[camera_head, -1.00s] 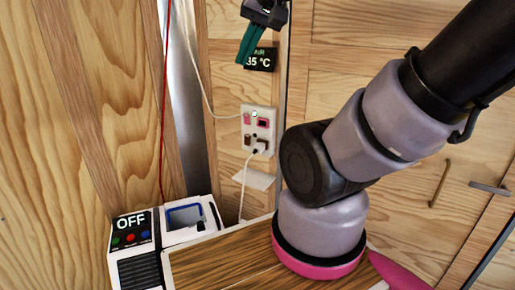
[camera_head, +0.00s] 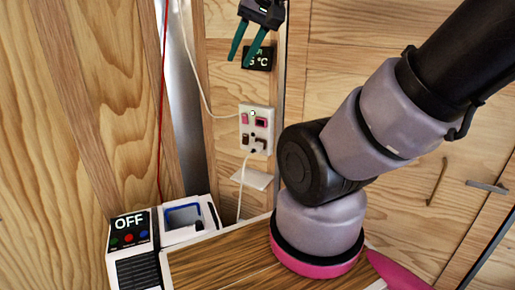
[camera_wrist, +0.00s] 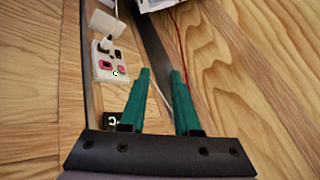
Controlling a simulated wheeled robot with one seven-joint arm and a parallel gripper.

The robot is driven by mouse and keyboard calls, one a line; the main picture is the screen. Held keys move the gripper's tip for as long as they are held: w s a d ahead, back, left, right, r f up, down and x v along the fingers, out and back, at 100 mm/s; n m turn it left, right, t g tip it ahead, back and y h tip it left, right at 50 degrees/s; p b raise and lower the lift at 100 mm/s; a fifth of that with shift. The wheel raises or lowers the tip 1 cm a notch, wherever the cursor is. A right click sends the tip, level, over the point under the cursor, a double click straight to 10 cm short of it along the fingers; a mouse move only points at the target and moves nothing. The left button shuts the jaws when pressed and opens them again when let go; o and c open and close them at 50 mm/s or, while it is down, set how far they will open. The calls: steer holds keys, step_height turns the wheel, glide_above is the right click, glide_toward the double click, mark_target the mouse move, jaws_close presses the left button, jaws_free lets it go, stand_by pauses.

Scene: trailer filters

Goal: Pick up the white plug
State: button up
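My gripper (camera_head: 238,62) has teal fingers, spread apart and empty, above the socket panel. In the wrist view the gripper (camera_wrist: 160,72) points past the panel, with the panel left of the fingers. It is not touching the plug.
A dark temperature display (camera_head: 257,58) is behind the gripper. A white cord (camera_head: 190,60) and a red cord (camera_head: 163,90) hang to the left. A small white shelf (camera_head: 254,178) juts out below the socket. A white box reading OFF (camera_head: 131,240) stands lower left beside a wooden-topped counter (camera_head: 225,262).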

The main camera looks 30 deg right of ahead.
steer(key=o, duration=0.6)
steer(key=w, duration=0.1)
steer(key=w+f, duration=0.1)
steer(key=shift+w+d+f+m+g, duration=0.2)
steer(key=shift+w+d+m+g, duration=0.1)
steer(key=shift+d+g, duration=0.1)
steer(key=m+g+h, duration=0.4)
steer(key=m+h, duration=0.2)
steer(key=m, duration=0.1)
glide_toward(257, 144)
steer(key=x, duration=0.9)
